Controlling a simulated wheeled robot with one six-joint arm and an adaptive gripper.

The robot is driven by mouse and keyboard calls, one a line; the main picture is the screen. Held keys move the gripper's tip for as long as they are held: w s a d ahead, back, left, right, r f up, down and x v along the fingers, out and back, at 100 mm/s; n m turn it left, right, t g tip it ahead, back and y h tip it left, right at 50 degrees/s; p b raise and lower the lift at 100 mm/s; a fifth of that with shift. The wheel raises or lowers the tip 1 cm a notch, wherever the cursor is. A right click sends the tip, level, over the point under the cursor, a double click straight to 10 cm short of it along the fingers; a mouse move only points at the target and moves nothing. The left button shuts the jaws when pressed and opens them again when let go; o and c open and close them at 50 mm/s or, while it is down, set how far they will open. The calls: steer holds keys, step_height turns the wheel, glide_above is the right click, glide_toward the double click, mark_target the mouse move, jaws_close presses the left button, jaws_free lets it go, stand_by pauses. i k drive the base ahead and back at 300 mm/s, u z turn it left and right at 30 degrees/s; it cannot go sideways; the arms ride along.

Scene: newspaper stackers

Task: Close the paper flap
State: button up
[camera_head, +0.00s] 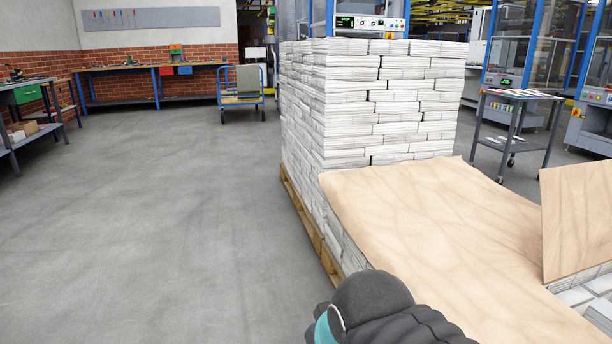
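A large brown paper sheet (430,215) lies over a lower part of the newspaper stack (375,95), its left edge hanging slightly over the side. At the right, a piece of the brown paper (580,220) stands up as a raised flap, with newspapers (592,296) uncovered below it. A dark rounded part of my arm with a teal band shows at the bottom centre, in front of the paper's near edge. My gripper's fingers are not in view.
The tall newspaper stack stands on a wooden pallet (308,228) behind the paper. Grey floor (170,220) is clear to the left. A blue cart (241,93) and workbenches (150,70) stand at the back left. A grey trolley (515,120) and machines stand at the right.

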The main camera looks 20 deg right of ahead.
mark_target(576, 199)
steer(key=i, duration=2.45)
steer(key=z, duration=3.7)
